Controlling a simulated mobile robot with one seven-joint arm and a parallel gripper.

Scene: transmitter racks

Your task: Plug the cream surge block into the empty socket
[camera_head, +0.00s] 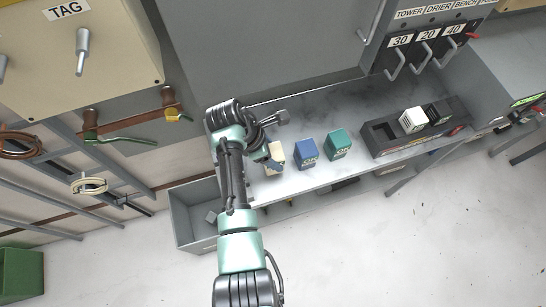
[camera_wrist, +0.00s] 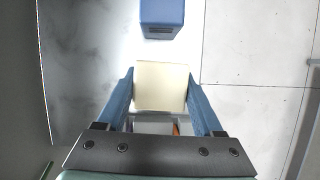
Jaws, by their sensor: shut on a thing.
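The cream surge block (camera_wrist: 160,92) sits between the two blue fingers of my gripper (camera_wrist: 160,78), which are shut on its sides. In the head view the cream block (camera_head: 277,153) shows partly behind my gripper (camera_head: 272,160), at the left part of the grey shelf. I cannot tell whether it touches the shelf. A dark socket housing (camera_head: 400,146) lies at the right of the shelf. Its left slot (camera_head: 382,133) looks empty. A white block (camera_head: 413,120) and a dark block (camera_head: 437,113) sit to the right of that slot.
A blue block (camera_head: 306,153) and a green block (camera_head: 338,143) stand on the shelf (camera_head: 355,168) between my gripper and the housing. The blue block also shows ahead in the wrist view (camera_wrist: 162,14). Levers (camera_head: 424,54) hang from a panel above. A grey bin (camera_head: 190,222) is below left.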

